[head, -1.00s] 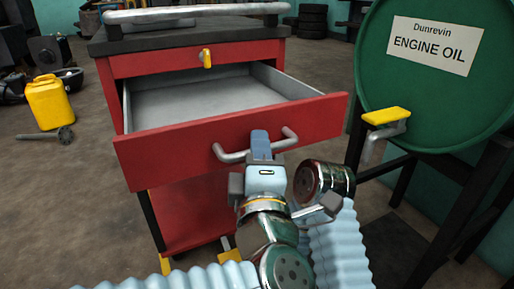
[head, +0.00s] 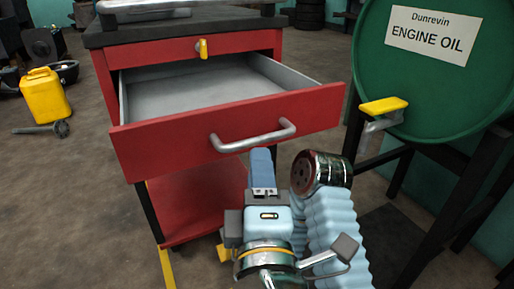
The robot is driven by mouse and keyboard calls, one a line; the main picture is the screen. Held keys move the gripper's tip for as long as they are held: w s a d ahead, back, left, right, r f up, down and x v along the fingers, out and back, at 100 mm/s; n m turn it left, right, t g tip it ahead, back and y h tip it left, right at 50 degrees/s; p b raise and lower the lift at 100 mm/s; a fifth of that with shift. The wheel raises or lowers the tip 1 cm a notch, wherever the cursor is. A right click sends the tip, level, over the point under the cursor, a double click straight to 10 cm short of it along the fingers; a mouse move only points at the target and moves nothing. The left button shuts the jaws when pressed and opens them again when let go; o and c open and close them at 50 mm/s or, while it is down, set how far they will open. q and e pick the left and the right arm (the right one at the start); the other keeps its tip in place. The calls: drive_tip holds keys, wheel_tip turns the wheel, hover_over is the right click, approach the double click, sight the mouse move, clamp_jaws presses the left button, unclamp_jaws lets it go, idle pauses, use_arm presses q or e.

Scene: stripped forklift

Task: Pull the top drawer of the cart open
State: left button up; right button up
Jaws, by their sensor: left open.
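The red cart (head: 197,204) stands in the middle of the head view. Its top drawer (head: 178,146) is pulled well out towards me, and its grey inside looks empty. The drawer's metal bar handle (head: 253,136) is on the red front. My left gripper (head: 263,160) is just below and in front of the handle, apart from it or nearly so. It is open and holds nothing; its blue fingers overlap from this angle. My right gripper is not in view.
A yellow latch (head: 203,48) sits on the cart's upper red strip. A green engine oil drum (head: 432,75) with a yellow-handled tap (head: 384,106) rests on a dark stand at the right.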

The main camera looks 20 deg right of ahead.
use_arm(q)
drive_tip(key=v, duration=0.6)
drive_tip(key=shift+s, duration=0.2)
drive_tip(key=shift+a+f, duration=0.1)
